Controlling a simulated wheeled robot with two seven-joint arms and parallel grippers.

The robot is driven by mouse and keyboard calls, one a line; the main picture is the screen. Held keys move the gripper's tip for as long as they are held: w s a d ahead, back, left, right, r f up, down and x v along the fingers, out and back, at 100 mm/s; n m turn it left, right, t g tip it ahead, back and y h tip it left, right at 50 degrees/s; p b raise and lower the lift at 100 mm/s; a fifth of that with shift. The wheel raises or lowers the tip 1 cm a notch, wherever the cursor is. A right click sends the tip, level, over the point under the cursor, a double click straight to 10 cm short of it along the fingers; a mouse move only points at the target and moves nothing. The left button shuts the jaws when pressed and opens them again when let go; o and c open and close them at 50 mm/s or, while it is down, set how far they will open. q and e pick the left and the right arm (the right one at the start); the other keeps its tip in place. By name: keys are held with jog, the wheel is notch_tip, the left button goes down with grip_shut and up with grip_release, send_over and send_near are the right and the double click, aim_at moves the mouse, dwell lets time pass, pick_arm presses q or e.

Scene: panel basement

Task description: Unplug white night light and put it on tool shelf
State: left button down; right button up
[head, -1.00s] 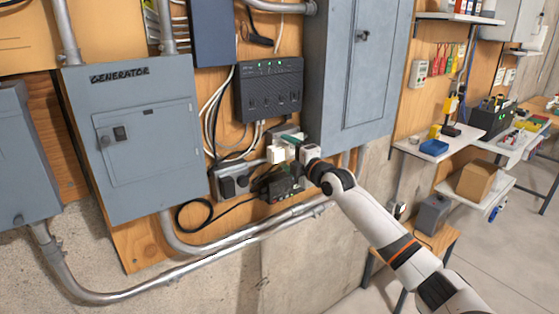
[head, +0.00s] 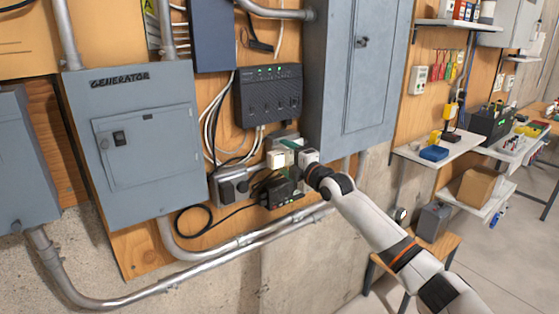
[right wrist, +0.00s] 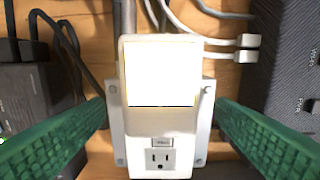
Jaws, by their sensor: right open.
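The white night light (right wrist: 160,85) is plugged into a wall outlet (right wrist: 160,159), whose lower socket shows bare in the right wrist view. Its front panel glows. In the head view the night light (head: 276,159) is a small pale block beside my right gripper (head: 288,153). The right gripper is open, with one green finger on each side of the night light in the wrist view and gaps between. A white shelf (head: 445,147) at the right holds blue and yellow items. My left gripper is not in view.
A black box with green lights (head: 268,95) is above the outlet, with cables beside it. Another black device (head: 277,192) is below. The grey panel (head: 355,75) stands close on the right. A lower shelf (head: 462,197) holds a cardboard box (head: 478,184).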

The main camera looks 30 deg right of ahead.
aim_at(287, 159)
dwell(0.6)
jog(key=c, duration=1.6)
jog(key=shift+s+d+p, duration=0.1)
jog(key=shift+s+p, duration=0.4)
jog(key=shift+s, duration=1)
jog(key=shift+s+d+p, duration=0.1)
jog(key=shift+s+p, duration=0.2)
jog(key=shift+s, duration=1.2)
